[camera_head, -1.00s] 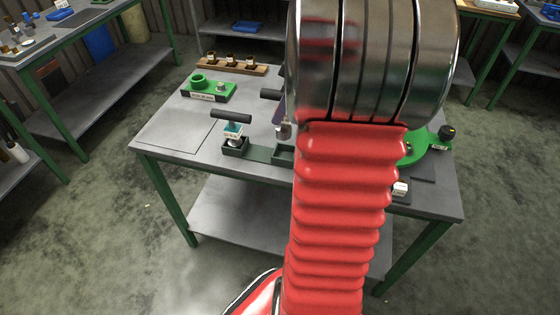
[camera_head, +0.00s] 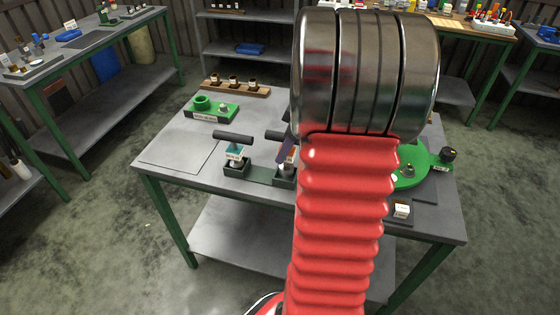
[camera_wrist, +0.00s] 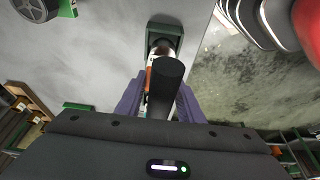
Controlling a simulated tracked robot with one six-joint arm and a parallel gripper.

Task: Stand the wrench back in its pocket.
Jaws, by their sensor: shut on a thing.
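The held wrench has a black T-handle (camera_head: 276,136) and an orange-and-white tag. In the wrist view its handle end (camera_wrist: 168,72) points toward the camera. My gripper (camera_wrist: 160,88), with purple fingers, is shut on this wrench; a purple finger also shows in the head view (camera_head: 285,150). The wrench's lower end is at the green right-hand pocket (camera_head: 285,179), which also shows in the wrist view (camera_wrist: 165,29). The end seems to be within the pocket's mouth, but I cannot tell how deep. My arm hides part of this.
A second black-handled wrench (camera_head: 233,137) with a teal tag stands in the left pocket (camera_head: 236,167). A green block (camera_head: 212,111) and a wooden rack (camera_head: 235,89) are behind. A green round fixture (camera_head: 412,172) is to the right. The table's front left is clear.

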